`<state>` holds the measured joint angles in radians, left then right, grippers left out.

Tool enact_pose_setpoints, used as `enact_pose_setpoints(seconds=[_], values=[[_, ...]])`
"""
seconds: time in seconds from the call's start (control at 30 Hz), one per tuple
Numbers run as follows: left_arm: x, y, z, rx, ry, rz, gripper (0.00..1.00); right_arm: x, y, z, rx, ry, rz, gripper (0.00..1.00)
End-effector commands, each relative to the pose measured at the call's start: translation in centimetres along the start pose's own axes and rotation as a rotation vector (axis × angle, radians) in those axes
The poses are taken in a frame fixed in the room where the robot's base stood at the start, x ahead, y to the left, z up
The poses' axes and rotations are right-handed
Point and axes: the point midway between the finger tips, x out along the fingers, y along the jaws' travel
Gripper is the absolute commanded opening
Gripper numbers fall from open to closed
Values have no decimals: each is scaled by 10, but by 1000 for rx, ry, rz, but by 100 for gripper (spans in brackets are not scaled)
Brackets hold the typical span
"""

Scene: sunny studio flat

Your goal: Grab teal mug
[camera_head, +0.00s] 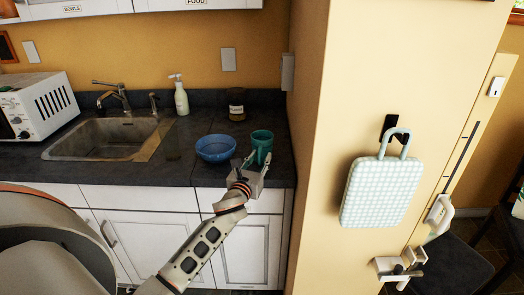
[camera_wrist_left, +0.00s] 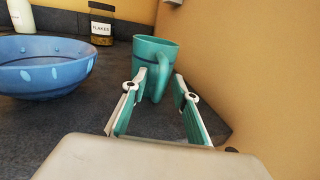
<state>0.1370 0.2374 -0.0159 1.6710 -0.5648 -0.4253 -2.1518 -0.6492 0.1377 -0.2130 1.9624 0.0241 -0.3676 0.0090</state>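The teal mug (camera_head: 262,141) stands upright on the dark counter, right of a blue bowl. It also shows in the left wrist view (camera_wrist_left: 155,52), with its handle turned toward my left gripper. My left gripper (camera_head: 248,158) is at the near side of the mug. In the left wrist view its two fingers (camera_wrist_left: 160,90) are apart, with the mug's handle and lower body at the gap between their tips. I cannot tell whether they touch it.
The blue bowl (camera_head: 215,149) is close on the left of the mug. The yellow wall (camera_wrist_left: 245,70) rises close on the right. A sink (camera_head: 110,138) is farther left.

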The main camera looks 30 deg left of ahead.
Motion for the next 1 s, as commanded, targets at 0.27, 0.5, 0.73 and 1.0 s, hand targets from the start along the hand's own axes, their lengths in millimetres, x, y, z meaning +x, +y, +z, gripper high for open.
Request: enact_pose_setpoints(seconds=[0.27, 0.5, 0.73, 1.0], values=[[0, 0, 0, 0, 1, 0, 5, 0, 1, 0, -1, 0, 0, 40], [0, 0, 1, 0, -2, 0, 0, 0, 1, 0, -2, 0, 1, 40], [0, 0, 4, 0, -3, 0, 0, -1, 1, 0, -2, 0, 1, 40], [0, 1, 35, 3, -6, -1, 0, -6, 2, -9, -2, -1, 1, 40]])
